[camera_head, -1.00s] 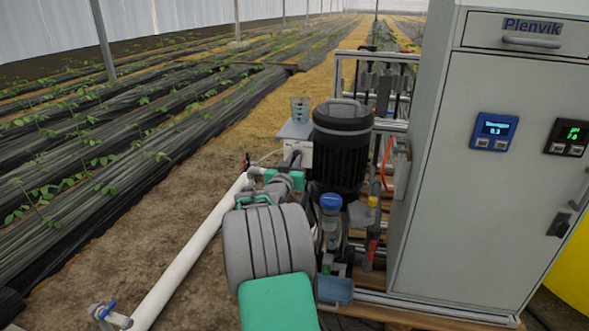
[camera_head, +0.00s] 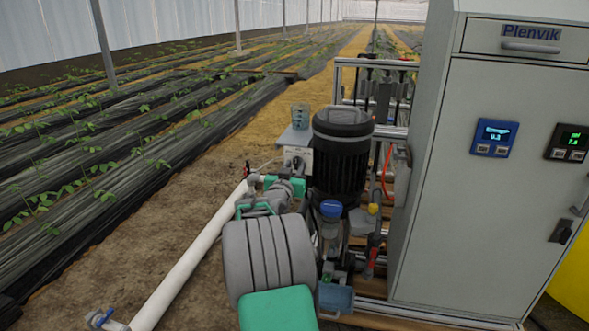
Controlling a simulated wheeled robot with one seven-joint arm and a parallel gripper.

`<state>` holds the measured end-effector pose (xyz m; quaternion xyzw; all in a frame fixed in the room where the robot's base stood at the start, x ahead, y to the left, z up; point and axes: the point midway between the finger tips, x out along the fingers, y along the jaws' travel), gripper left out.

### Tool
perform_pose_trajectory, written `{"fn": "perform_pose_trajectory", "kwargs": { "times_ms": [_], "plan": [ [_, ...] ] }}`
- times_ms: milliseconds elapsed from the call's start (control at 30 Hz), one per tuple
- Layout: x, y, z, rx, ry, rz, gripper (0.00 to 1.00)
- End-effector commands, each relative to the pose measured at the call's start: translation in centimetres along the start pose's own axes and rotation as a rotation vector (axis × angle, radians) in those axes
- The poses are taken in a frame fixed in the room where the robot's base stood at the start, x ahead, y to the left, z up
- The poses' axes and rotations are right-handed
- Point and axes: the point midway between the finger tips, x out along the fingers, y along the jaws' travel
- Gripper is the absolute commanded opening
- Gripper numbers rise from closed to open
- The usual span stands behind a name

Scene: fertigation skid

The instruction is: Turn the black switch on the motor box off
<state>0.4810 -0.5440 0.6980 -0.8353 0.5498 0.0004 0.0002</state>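The motor box is a small pale box (camera_head: 299,157) just left of the large black motor (camera_head: 340,160). A small dark spot on its front face may be the black switch (camera_head: 297,164); it is too small to read its position. My arm rises from the bottom centre, with its grey and teal links in front of the pump area. My arm's far end is around the grey and teal parts just below the box, and the fingers cannot be made out there. Their opening and any contact with the switch cannot be told.
A clear beaker (camera_head: 300,116) stands on a grey ledge above the box. A white pipe (camera_head: 190,265) with a red-handled valve runs at left. A blue-capped filter (camera_head: 331,210) is near my arm. The tall grey cabinet (camera_head: 480,200) blocks the right. Bare soil lies left.

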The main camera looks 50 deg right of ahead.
Motion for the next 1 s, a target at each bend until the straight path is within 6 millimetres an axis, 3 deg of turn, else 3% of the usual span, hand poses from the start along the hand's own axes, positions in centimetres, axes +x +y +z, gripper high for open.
{"fn": "perform_pose_trajectory", "kwargs": {
  "times_ms": [233, 500, 600, 1000],
  "plan": [
    [-1.0, -0.1, -0.2, 0.000, 0.000, -0.001, 0.33],
    [-6.3, -0.1, -0.3, -0.001, -0.001, -0.003, 0.33],
    [-7.5, -0.1, -0.1, -0.001, 0.000, -0.002, 0.33],
    [-7.8, 0.0, 0.0, 0.000, 0.000, 0.000, 0.33]
  ]
}}
